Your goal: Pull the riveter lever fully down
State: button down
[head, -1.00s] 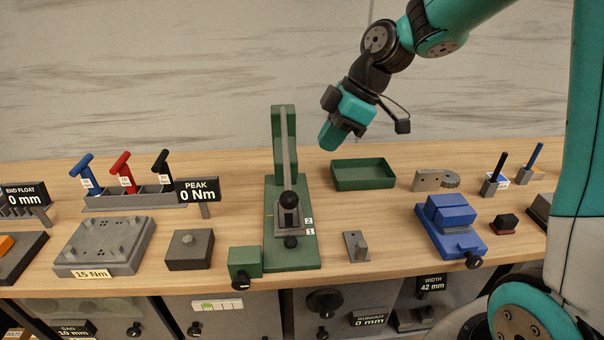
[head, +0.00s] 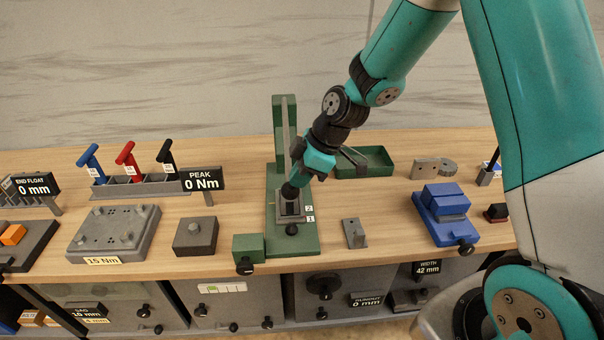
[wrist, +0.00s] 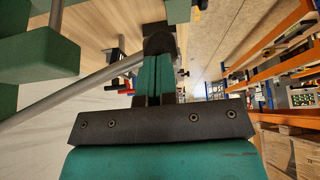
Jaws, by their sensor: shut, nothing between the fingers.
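The green riveter (head: 279,115) stands upright on its green base in the middle of the bench. Its grey lever bar runs down the front of the column to a black knob (head: 289,191). My gripper (head: 293,183) is shut and empty, with its tip right at the knob from above and behind. In the wrist view, the closed fingers (wrist: 155,75) end at the black knob (wrist: 160,43), and the curved grey lever (wrist: 80,83) comes in from the left. I cannot tell whether the fingertips touch the knob or just overlap it.
A green tray (head: 376,162) lies behind and right of the riveter. A small grey bracket (head: 354,232) and a blue vise (head: 443,212) stand to the right. A grey block (head: 195,236) and the "PEAK 0 Nm" sign (head: 203,180) stand to the left.

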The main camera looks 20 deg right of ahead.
jog(key=shift+f, duration=0.1)
jog(key=shift+t, duration=0.4)
jog(key=f+b, duration=0.1)
jog(key=b, duration=0.1)
jog(key=f+b, duration=0.1)
jog(key=b, duration=0.1)
jog(key=f+b, duration=0.2)
jog(key=shift+w+d, duration=0.25)
jog(key=shift+w, duration=0.1)
jog(key=a+v, duration=0.1)
jog(key=v, duration=1.3)
jog(key=s+a+m+g, duration=0.1)
jog(key=s+a+m, duration=0.1)
jog(key=s, duration=0.5)
jog(key=s+a+m+g+b, duration=0.1)
jog(key=s+a+m, duration=0.2)
jog(key=s, duration=0.4)
jog(key=s+a+m+h, duration=0.1)
jog(key=s+a+m, duration=0.1)
jog(key=s+a, duration=0.3)
jog(key=s, duration=0.3)
jog(key=shift+r+m+g, duration=0.3)
jog(key=shift+r+g, duration=0.05)
jog(key=shift+g, duration=0.05)
